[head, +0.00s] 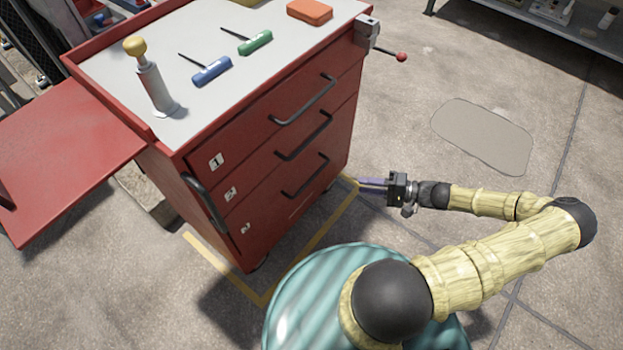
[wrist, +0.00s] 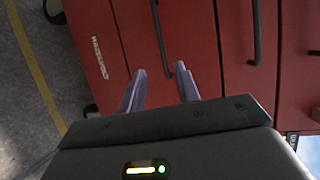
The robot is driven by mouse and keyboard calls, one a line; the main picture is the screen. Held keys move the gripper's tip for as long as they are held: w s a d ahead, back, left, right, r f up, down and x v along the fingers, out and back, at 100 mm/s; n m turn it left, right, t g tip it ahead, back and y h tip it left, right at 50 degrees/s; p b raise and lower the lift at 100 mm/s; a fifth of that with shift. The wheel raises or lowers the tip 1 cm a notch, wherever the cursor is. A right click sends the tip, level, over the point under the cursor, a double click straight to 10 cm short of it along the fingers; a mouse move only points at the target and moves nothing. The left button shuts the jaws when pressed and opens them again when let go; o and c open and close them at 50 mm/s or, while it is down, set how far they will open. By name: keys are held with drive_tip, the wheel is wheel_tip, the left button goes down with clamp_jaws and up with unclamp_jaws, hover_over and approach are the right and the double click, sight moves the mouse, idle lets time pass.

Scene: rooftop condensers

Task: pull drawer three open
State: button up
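Drawer three is the lowest red drawer front (head: 280,205) of the cabinet, and it looks shut. Its dark bar handle (head: 306,177) runs across its upper part. In the head view my gripper (head: 366,184) is low, just right of the cabinet front. In the wrist view my gripper (wrist: 160,76) has its two purple fingers apart with nothing held. The drawer three handle (wrist: 158,35) runs upward in that view, and its lower end appears between the fingertips. I cannot tell how much depth separates them.
Drawers one and two above have similar handles (head: 305,100) (head: 304,137). The cabinet top (head: 210,110) carries tools and a vise with a red-knobbed lever (head: 400,57). A red side shelf (head: 65,155) sticks out left. The floor right of the cabinet is clear.

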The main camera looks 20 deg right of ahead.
sight(311, 178)
drive_tip(key=b+x, duration=0.3)
drive_tip(key=x, duration=1.4)
drive_tip(key=shift+a+f, duration=0.15)
clamp_jaws()
